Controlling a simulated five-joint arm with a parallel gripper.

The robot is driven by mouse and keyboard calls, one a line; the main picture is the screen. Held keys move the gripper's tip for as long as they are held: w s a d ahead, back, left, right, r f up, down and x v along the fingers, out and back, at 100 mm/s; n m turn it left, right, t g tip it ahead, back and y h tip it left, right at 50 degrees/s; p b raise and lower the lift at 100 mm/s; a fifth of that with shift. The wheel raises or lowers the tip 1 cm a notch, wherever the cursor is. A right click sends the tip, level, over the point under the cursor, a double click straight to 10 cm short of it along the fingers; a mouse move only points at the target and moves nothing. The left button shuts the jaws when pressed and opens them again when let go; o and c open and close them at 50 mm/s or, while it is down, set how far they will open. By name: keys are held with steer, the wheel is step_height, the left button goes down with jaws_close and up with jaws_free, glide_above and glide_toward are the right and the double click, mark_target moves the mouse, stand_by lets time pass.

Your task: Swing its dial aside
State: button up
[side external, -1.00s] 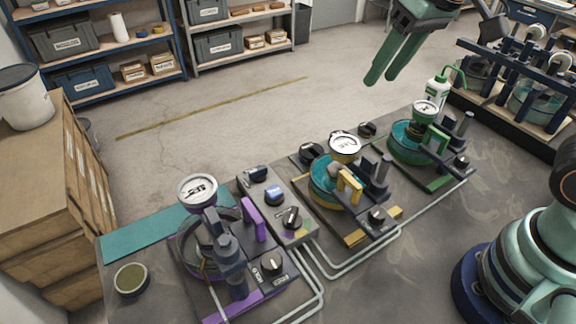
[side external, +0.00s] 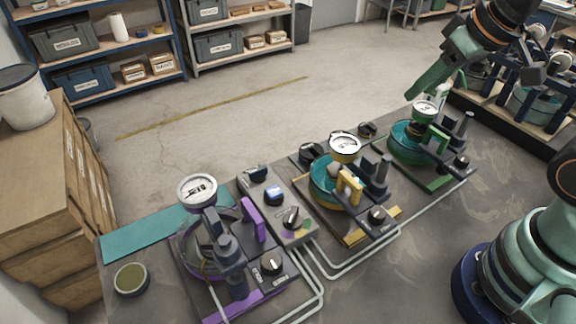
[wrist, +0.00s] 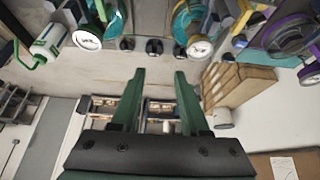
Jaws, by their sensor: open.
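Three lever frames stand in a row on the bench, each with a round white dial. The purple frame's dial (side external: 197,189) is at the left, the yellow frame's dial (side external: 345,147) in the middle, the green frame's dial (side external: 425,107) at the right. The task line does not name which dial. My gripper (side external: 417,92) is near the green frame in the side view, apart from any dial as far as I can tell. In the wrist view my gripper (wrist: 158,74) is open with nothing between its fingers, and the dials show along the top.
A knob panel (side external: 275,200) stands between the purple and yellow frames. A white bottle with green trim (side external: 437,90) stands behind the green frame. A round dish (side external: 131,279) is at the bench's left. Pipes (side external: 350,262) run along the front. A dark rack stands at the right.

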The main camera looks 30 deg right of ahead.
steer(key=shift+o, duration=0.2)
step_height(320, 180, up, 4)
steer(key=g, duration=0.6)
glide_above(212, 215)
step_height(212, 215, down, 11)
steer(key=shift+f, duration=0.2)
jaws_close()
stand_by(0.8)
